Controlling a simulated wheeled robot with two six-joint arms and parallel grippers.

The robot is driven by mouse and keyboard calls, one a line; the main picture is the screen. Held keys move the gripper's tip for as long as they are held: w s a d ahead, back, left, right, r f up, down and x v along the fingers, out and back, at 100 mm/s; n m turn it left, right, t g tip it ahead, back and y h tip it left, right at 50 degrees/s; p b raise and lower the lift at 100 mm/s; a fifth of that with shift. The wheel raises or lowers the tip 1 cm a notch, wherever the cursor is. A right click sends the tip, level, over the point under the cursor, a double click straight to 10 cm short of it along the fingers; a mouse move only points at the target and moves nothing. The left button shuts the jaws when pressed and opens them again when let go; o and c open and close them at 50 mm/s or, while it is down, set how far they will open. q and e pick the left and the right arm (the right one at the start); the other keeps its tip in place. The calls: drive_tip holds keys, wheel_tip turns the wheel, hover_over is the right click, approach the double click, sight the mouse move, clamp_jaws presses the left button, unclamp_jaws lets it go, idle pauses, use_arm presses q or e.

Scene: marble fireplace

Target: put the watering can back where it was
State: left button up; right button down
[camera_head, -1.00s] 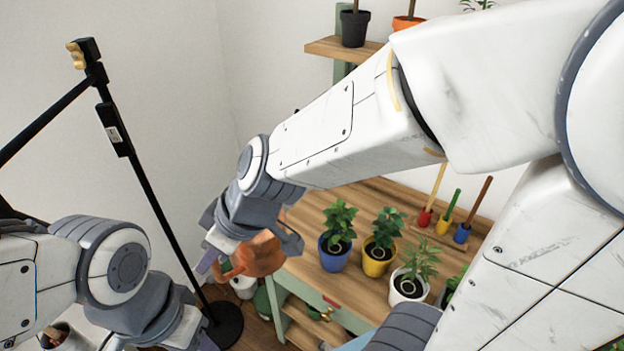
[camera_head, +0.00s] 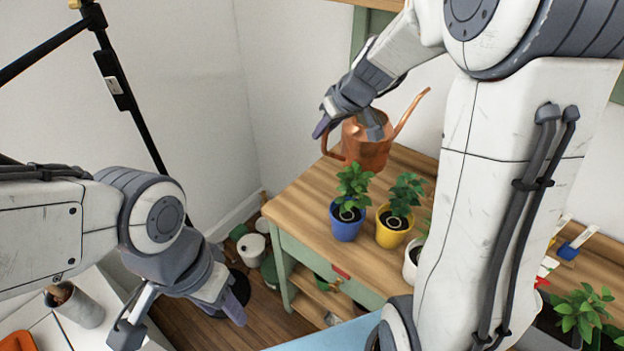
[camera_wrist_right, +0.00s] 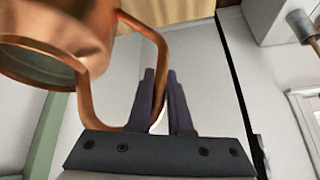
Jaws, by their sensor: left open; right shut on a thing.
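The copper watering can (camera_head: 368,154) is in the head view, above the back left of the wooden workbench (camera_head: 300,205), with its spout pointing up and right. Whether its base touches the bench I cannot tell. My right gripper (camera_head: 347,125) is shut on its handle. In the right wrist view the can (camera_wrist_right: 60,35) fills the upper left, and the handle loop (camera_wrist_right: 165,60) runs down to the closed fingers (camera_wrist_right: 160,105). My left gripper (camera_head: 182,320) is open and empty at the lower left, well away from the bench.
Blue (camera_head: 346,228) and yellow (camera_head: 392,232) potted plants stand on the bench just in front of the can. A white pot (camera_head: 411,264) is partly hidden by my right arm. A black stand (camera_head: 130,100) rises at left. The bench's left end is clear.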

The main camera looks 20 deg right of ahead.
drive_tip(key=w+a+f, duration=0.5)
drive_tip(key=a+f, duration=0.4)
drive_tip(key=f, duration=0.1)
drive_tip(key=shift+w+a+f, duration=0.35)
drive_tip(key=shift+w, duration=0.05)
drive_tip(key=shift+f+b, duration=0.1)
drive_tip(key=shift+b, duration=0.25)
drive_tip(key=c, duration=0.8)
unclamp_jaws()
drive_tip(key=shift+s, duration=0.1)
drive_tip(key=shift+c, duration=0.2)
